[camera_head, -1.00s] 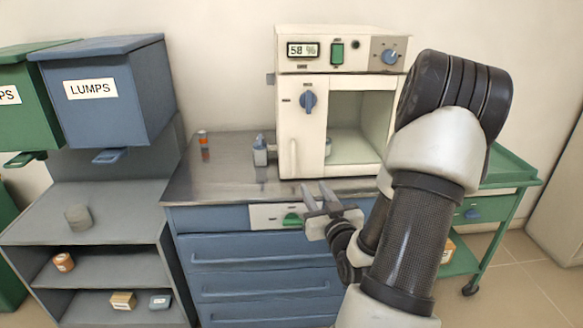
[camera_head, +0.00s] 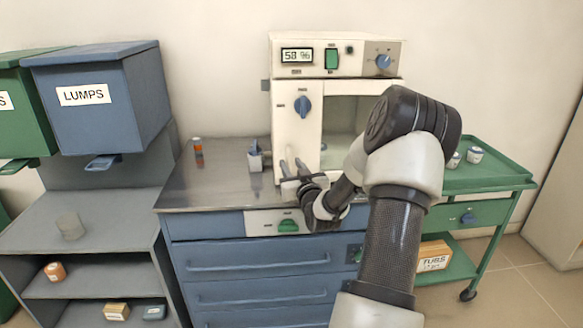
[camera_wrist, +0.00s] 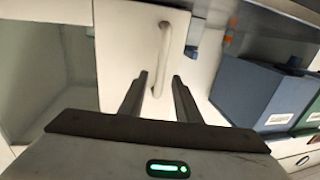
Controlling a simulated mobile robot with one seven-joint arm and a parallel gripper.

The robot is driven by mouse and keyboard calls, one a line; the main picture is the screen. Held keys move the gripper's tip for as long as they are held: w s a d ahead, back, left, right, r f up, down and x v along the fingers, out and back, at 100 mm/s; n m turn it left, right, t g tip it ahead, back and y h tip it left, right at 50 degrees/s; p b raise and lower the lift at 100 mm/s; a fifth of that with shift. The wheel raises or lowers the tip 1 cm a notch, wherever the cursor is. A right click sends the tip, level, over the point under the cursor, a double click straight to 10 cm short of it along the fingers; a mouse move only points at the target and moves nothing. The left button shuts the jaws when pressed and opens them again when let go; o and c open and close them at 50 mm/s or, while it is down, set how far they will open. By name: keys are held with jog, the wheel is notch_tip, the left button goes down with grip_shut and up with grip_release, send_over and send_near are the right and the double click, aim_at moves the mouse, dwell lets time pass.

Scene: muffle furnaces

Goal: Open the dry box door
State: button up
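The dry box (camera_head: 285,55) is a white cabinet on the bench, with a "58 %" display and a blue knob (camera_head: 302,105) on its front. Its light front panel carries a pale vertical handle, mostly hidden by my gripper in the head view. The handle (camera_wrist: 164,48) shows clearly in the wrist view. My gripper (camera_head: 291,168) is in front of the handle's lower area. In the wrist view, my gripper (camera_wrist: 159,80) is open, and the handle's lower end appears between its two fingers. Neither finger visibly presses on it. The door appears closed.
A blue LUMPS bin (camera_head: 95,100) hangs farther left. A green cart (camera_head: 480,180) stands at right.

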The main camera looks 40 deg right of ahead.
jog(key=shift+w+d, duration=0.1)
jog(key=shift+w, duration=0.05)
grip_shut()
